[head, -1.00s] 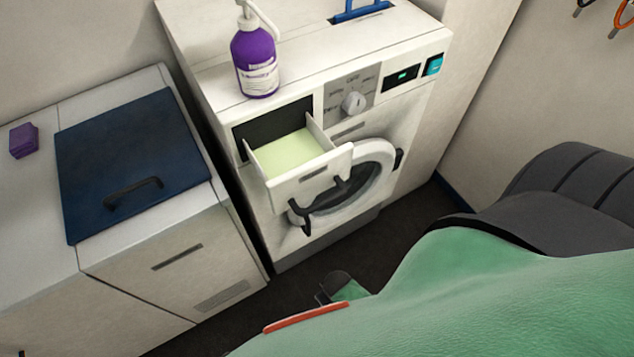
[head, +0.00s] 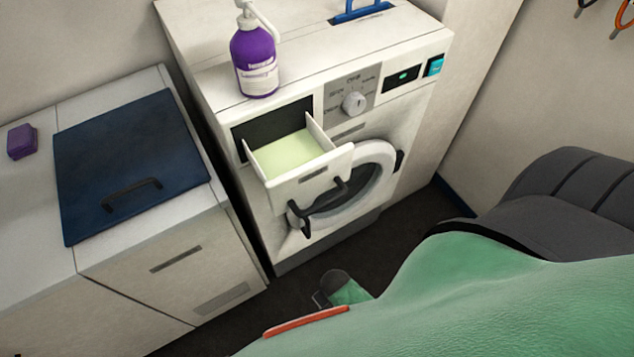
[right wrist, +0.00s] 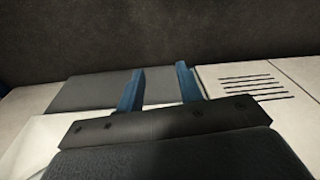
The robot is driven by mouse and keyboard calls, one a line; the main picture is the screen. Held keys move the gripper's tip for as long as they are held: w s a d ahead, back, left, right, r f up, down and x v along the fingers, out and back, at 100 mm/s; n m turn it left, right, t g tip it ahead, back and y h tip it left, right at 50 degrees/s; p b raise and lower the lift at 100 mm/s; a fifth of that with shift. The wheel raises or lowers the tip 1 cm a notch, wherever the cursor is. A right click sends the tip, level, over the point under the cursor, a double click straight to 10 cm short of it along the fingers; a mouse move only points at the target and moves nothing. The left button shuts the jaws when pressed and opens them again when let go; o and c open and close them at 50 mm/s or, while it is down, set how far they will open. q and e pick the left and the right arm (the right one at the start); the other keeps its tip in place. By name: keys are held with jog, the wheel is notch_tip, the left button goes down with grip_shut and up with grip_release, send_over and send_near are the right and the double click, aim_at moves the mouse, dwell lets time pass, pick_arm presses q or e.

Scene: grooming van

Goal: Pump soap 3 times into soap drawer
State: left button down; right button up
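A purple soap bottle (head: 255,62) with a white pump head (head: 258,18) stands upright on top of the white washing machine, above the drawer's left part. The soap drawer (head: 310,185) is pulled out at the machine's upper left front. Pale green shows on its inside floor (head: 288,150). The pump spout points to the right; I cannot tell whether it lies over the drawer. My right gripper (right wrist: 160,76) shows only in the right wrist view, with two blue fingers apart and nothing seen between them. My left gripper is not in view.
The machine has a round door (head: 365,180), a dial (head: 354,103) and a blue handle (head: 362,10) on top. Left of it is a white cabinet (head: 150,290) with a dark blue lid (head: 130,160) and a purple block (head: 22,142). Dark floor (head: 400,235) lies in front.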

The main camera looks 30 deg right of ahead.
pick_arm(q)
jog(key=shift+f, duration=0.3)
jog(key=shift+b, duration=0.3)
pick_arm(e)
jog(key=shift+w+a+r, duration=0.15)
jog(key=shift+a+r, duration=0.1)
jog(key=shift+r, duration=0.3)
jog(key=shift+w+a+r, duration=0.15)
jog(key=shift+a+r, duration=0.1)
jog(key=shift+r, duration=0.65)
